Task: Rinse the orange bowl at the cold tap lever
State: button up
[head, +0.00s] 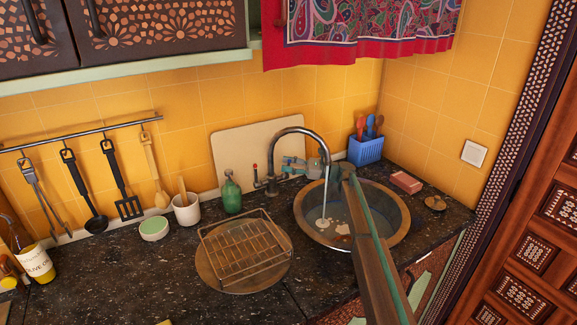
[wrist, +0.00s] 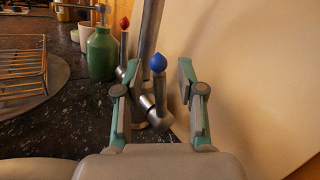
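The cold tap lever, a metal stick with a blue ball end (wrist: 158,63), stands between the two fingers of my gripper (wrist: 159,72) in the wrist view. The fingers are open, one on each side, with gaps to the lever. In the head view my gripper (head: 291,164) is behind the sink, beside the curved tap (head: 305,131), and it hides the blue lever. Water (head: 326,190) runs from the spout into the round sink (head: 310,233). Pale patches show in the sink, partly behind my arm. I cannot make out an orange bowl.
A red-tipped lever (wrist: 125,24) stands left of the blue one. A green bottle (head: 231,195) and a wire rack (head: 243,250) are left of the sink. A blue utensil holder (head: 366,151) and a sponge-like block (head: 406,182) are right. A pale board (head: 233,150) leans behind the tap.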

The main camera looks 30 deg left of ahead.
jog(key=v, duration=1.2)
jog(key=shift+f, duration=0.1)
